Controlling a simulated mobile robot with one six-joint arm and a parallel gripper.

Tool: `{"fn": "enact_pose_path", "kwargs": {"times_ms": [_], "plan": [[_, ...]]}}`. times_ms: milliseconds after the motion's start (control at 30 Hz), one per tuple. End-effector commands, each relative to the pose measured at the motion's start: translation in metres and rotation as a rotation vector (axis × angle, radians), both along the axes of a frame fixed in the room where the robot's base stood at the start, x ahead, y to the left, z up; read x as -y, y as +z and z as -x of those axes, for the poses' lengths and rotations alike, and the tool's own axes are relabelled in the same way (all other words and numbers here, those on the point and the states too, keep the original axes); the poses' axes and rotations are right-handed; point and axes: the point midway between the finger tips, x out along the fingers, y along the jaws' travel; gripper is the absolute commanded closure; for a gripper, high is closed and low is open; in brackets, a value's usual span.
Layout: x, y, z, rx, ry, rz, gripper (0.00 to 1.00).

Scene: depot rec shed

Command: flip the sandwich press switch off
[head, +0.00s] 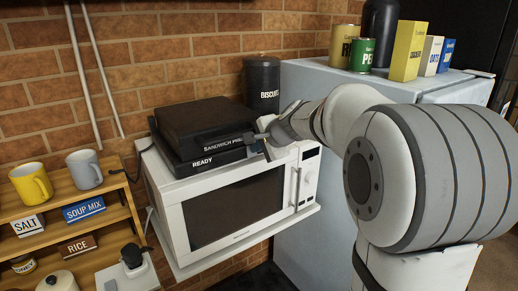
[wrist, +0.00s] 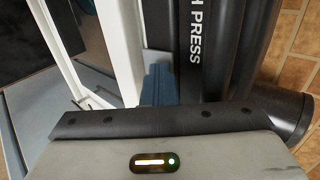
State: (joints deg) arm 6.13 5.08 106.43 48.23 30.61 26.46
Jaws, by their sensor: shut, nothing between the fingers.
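The black sandwich press (head: 200,125) sits on top of the white microwave (head: 235,208), with its lid down. Its front reads SANDWICH PRESS above and READY below. My gripper (head: 262,137) is at the right end of the press's front, shut and empty. In the wrist view the gripper's dark blue fingers (wrist: 158,80) are together, close beside the press (wrist: 195,50), whose lettering partly shows. I cannot tell whether they touch it. The switch cannot be made out in either view; my gripper may hide it.
A black biscuit canister (head: 262,85) stands behind the press, against the brick wall. A fridge (head: 330,85) with tins and boxes on top is at right. A wooden shelf (head: 70,210) with mugs and labels is at left. My arm reaches in from the right.

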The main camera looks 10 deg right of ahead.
Motion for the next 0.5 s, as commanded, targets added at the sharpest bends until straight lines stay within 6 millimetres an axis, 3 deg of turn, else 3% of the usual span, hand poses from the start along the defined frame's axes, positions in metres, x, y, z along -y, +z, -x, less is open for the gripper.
{"fn": "enact_pose_path", "kwargs": {"times_ms": [500], "plan": [[0.0, 0.013, 0.001, -0.001, -0.001, -0.001, 1.0]]}}
